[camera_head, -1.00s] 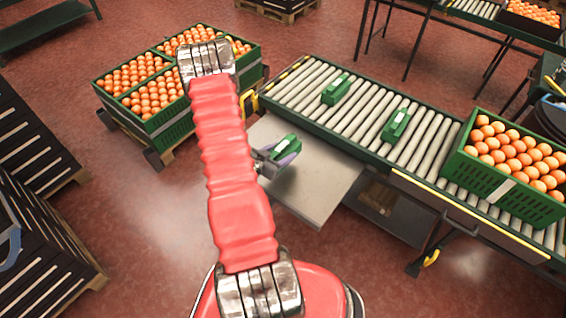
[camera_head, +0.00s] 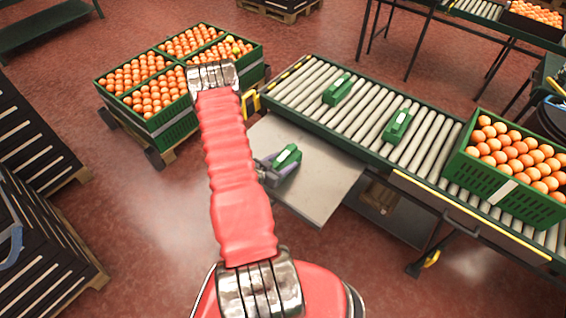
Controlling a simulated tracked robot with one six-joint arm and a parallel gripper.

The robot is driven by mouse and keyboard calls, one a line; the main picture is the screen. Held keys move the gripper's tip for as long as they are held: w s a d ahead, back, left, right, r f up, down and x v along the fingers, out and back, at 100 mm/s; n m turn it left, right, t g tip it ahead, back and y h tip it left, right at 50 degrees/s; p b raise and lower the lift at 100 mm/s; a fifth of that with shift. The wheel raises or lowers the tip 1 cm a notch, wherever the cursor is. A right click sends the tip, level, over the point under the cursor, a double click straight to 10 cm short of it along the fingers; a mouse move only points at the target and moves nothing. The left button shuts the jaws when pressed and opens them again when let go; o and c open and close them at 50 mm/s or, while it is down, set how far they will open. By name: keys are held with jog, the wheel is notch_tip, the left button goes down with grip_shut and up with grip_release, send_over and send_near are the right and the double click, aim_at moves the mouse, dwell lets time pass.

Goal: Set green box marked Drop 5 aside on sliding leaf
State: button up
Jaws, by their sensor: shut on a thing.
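A small green box (camera_head: 288,156) with a white label is held in my gripper (camera_head: 277,168), which is shut on it. The box is over the grey sliding leaf (camera_head: 322,190), which sticks out from the near side of the roller conveyor. I cannot tell whether the box touches the leaf. The label's writing is too small to read. Two similar green boxes lie on the rollers, one farther left (camera_head: 337,89) and one farther right (camera_head: 397,126).
A green crate of oranges (camera_head: 500,184) stands on the conveyor (camera_head: 300,89) at right. Several orange-filled crates (camera_head: 172,132) stand on a pallet at left. Dark slatted stacks (camera_head: 30,240) are at the left edge. The leaf's right part is clear.

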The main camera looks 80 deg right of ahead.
jog(key=shift+f, duration=0.2)
jog(key=o, duration=1.2)
jog(key=shift+f, duration=0.15)
jog(key=shift+o, duration=0.2)
jog(key=v, duration=1.2)
jog(key=shift+w, duration=0.1)
